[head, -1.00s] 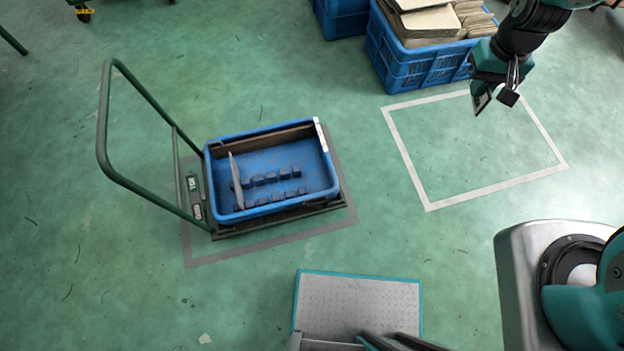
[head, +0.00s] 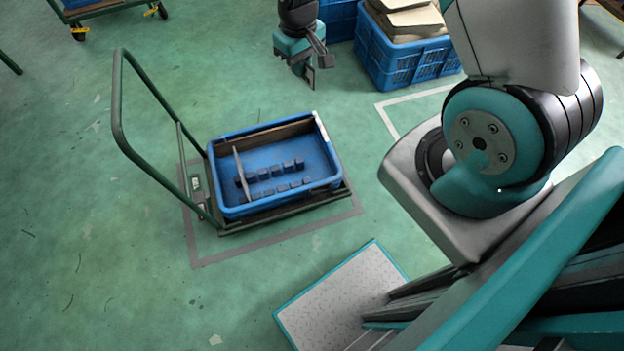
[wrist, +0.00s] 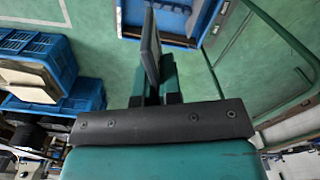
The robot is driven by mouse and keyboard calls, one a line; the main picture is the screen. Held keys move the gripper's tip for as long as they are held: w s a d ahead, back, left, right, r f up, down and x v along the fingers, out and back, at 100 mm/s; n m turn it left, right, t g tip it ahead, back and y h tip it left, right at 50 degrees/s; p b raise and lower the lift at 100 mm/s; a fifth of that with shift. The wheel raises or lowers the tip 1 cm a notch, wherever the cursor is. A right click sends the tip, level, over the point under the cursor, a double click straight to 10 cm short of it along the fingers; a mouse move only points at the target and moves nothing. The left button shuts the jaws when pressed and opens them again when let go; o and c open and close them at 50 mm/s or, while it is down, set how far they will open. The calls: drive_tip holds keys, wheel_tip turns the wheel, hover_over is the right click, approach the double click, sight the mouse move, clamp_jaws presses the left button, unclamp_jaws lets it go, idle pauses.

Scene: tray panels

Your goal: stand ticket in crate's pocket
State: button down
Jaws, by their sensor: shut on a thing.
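The blue crate (head: 280,204) sits on a green-handled cart. Inside it, two rows of dark blue blocks (head: 264,173) stand on the floor with gaps between them. A thin grey panel (head: 241,172) stands upright at the crate's left end. My gripper (head: 310,68) is in the air beyond the crate, above the floor. In the wrist view it is shut on a dark flat plate, which I take for the ticket (wrist: 151,48), sticking out past the fingers. The crate also shows in the wrist view (wrist: 174,22), beyond the plate and apart from it.
The cart's tall green handle (head: 118,110) rises left of the crate. Blue crates with cardboard (head: 400,65) stand at the back right. Another cart (head: 105,14) is at the back left. A grey step plate (head: 340,295) lies in front. Floor between is clear.

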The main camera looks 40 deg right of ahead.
drive_tip(key=d+f+n+b, duration=0.2)
drive_tip(key=f+n+b, duration=0.2)
drive_tip(key=f+b, duration=1.7)
drive_tip(key=d+f+n+b, duration=0.2)
drive_tip(key=f+n+b, duration=0.3)
drive_tip(key=f+b, duration=1.6)
drive_tip(key=d+f+n+b, duration=0.3)
drive_tip(key=f+n+b, duration=0.1)
drive_tip(key=f+b, duration=1.6)
wheel_tip(320, 180, down, 2)
drive_tip(key=shift+d+f+n+b, duration=0.1)
drive_tip(key=shift+f+n+b, duration=0.05)
drive_tip(key=shift+n+b, duration=0.2)
drive_tip(key=shift+d+p, duration=0.1)
drive_tip(key=shift+p, duration=0.35)
drive_tip(key=shift+f+b, duration=0.75)
drive_tip(key=shift+f, duration=0.65)
drive_tip(key=shift+f, duration=0.1)
